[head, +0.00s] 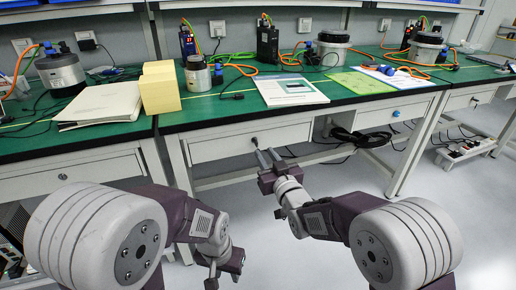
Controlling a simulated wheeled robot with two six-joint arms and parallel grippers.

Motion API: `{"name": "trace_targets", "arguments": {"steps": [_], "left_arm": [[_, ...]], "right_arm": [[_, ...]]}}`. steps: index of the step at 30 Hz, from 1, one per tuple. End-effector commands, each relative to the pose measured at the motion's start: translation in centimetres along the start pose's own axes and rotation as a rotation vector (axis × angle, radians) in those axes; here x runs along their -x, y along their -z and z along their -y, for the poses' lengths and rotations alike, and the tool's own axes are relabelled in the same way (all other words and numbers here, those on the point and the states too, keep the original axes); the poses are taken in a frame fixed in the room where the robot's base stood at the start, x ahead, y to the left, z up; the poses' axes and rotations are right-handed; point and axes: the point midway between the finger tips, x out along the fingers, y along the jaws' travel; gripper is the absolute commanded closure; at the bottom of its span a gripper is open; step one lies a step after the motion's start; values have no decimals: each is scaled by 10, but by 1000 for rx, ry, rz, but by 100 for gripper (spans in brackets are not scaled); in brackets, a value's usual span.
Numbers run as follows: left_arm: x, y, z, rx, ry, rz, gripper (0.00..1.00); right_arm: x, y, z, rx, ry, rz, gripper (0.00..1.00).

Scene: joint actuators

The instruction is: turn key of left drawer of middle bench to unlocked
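The left drawer (215,146) of the middle bench (235,113) is a closed white front under the green top. A small dark key or lock (254,141) shows near the middle of this front; it is too small to read its turn. My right gripper (265,152) points at the drawer, its two grey fingers apart and just below and right of the lock. I see nothing between the fingers, and cannot tell whether they touch the key. My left gripper (223,275) hangs low in front of the bench, away from the drawer; its fingers are not clear.
On the bench top stand yellow blocks (159,88), a grey motor unit (198,76), a printed sheet (289,91) and several cables. The floor in front is clear.

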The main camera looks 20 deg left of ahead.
Motion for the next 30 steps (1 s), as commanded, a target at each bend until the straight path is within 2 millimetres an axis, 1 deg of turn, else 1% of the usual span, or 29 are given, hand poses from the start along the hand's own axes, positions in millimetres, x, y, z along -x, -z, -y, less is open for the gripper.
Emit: {"name": "trace_targets", "arguments": {"steps": [1, 3, 6, 9, 12, 16, 22, 23, 24, 25, 26, 30], "left_arm": [[-4, 0, 0, 0, 0, 0, 64], [-14, -1, 0, 0, 0, 0, 64], [-22, -2, 0, 0, 0, 1, 64], [-27, -3, 0, 0, 0, 1, 64], [-30, -3, 1, 0, 0, 1, 64], [-30, -3, 1, 0, 0, 1, 64], [-30, -3, 1, 0, 0, 0, 64], [-30, -3, 1, 0, 0, 0, 64], [-30, -3, 1, 0, 0, 0, 64], [-30, -3, 1, 0, 0, 0, 64], [-30, -3, 1, 0, 0, 0, 64], [-30, -3, 1, 0, 0, 0, 64]], "right_arm": [[-11, -3, 0, 0, 0, -1, 73], [-26, -5, 0, 0, 0, -4, 73], [-45, -5, 0, 0, 0, -1, 73], [-60, -4, 0, 0, 0, 0, 73], [-69, -3, 0, 0, -1, 0, 73], [-74, -2, 0, 0, -1, 3, 73], [-74, -1, 0, 0, -1, 2, 73], [-74, -1, 0, 0, -1, 2, 79], [-74, -1, 0, 0, -1, 2, 90], [-74, -1, -1, 0, -1, 2, 98], [-74, -1, -1, 0, -1, 2, 100], [-74, -1, -1, 0, -1, 2, 100]]}}
